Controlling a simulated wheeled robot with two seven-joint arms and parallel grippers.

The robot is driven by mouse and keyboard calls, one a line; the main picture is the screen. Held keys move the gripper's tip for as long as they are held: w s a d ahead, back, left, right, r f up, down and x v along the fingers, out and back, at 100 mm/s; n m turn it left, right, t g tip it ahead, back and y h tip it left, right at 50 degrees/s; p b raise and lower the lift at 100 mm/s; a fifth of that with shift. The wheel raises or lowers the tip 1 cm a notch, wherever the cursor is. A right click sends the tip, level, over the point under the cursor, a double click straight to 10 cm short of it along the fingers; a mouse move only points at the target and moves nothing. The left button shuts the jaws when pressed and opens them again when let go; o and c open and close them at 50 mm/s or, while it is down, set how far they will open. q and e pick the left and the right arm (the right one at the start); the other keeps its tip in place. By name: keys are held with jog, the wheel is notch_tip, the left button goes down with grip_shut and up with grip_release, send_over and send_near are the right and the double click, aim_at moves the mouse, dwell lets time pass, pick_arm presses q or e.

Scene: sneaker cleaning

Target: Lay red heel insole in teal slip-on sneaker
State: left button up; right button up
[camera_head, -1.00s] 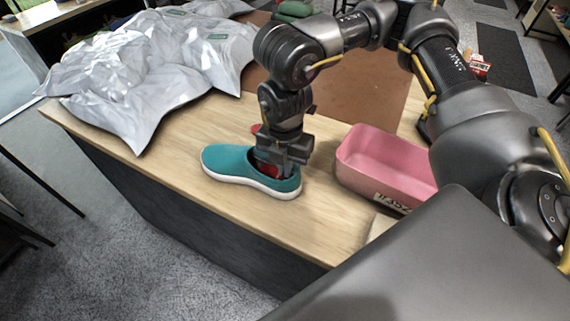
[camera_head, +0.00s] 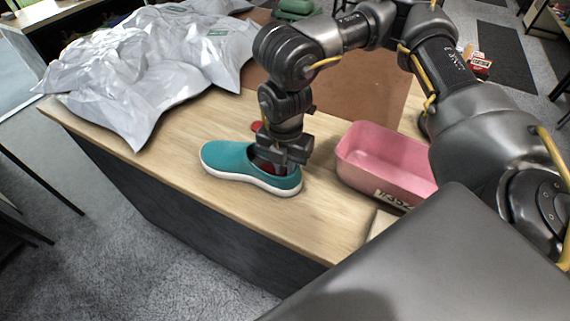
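The teal slip-on sneaker (camera_head: 228,160), with a white sole, stands on the wooden table near its front edge, toe to the left. My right gripper (camera_head: 273,168) points down into its opening at the heel end. A small part of the red heel insole (camera_head: 261,164) shows inside the opening, beside the fingers. The fingertips and most of the insole are hidden by the gripper and the shoe wall, so I cannot tell whether the fingers grip it. Another red piece (camera_head: 256,126) shows on the table behind the wrist. My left gripper is not in view.
An empty-looking pink bin (camera_head: 352,165) stands right of the sneaker. Crumpled silver bags (camera_head: 130,75) cover the table's left end. A brown mat (camera_head: 350,95) lies behind my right arm. The table between bags and sneaker is clear.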

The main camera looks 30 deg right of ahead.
jog(key=shift+o, duration=1)
notch_tip(320, 180, up, 11)
jog(key=shift+b, duration=0.35)
jog(key=shift+f, duration=0.1)
